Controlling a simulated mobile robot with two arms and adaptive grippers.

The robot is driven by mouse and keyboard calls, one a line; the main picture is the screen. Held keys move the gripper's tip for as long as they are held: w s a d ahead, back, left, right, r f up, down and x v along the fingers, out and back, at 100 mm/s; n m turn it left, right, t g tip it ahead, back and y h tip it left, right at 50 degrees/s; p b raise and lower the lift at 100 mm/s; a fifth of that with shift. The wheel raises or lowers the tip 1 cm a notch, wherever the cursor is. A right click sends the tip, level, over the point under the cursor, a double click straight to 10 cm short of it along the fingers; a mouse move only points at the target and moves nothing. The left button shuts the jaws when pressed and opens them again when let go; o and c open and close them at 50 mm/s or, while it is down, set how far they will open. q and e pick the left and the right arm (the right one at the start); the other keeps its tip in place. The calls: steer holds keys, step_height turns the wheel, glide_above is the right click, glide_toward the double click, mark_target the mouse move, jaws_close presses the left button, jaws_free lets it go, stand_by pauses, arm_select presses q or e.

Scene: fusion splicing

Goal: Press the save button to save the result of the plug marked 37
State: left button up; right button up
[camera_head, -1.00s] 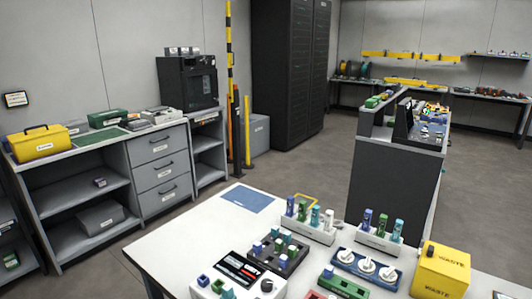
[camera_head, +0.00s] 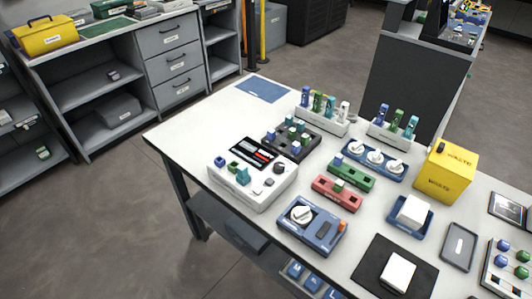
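A white bench device (camera_head: 246,201) stands near the table's left front. It has a dark screen with red and white markings (camera_head: 252,153), a dark round knob (camera_head: 280,168), small light buttons (camera_head: 257,190), and blue, green and teal pieces on top. I cannot read which button is save. Several blue, green, teal and white plugs stand upright in two white racks, one at the back middle (camera_head: 333,128) and one at the back right (camera_head: 387,135). No number 37 is readable on any plug. Neither of my grippers is in view.
A dark block (camera_head: 275,142) with small plugs, green and red holders, a blue tray (camera_head: 370,171) with white knobs, a blue unit (camera_head: 297,232) and a yellow waste box (camera_head: 448,178) crowd the white table (camera_head: 185,130). Its left back corner is mostly clear. Drawers (camera_head: 172,58) stand beyond.

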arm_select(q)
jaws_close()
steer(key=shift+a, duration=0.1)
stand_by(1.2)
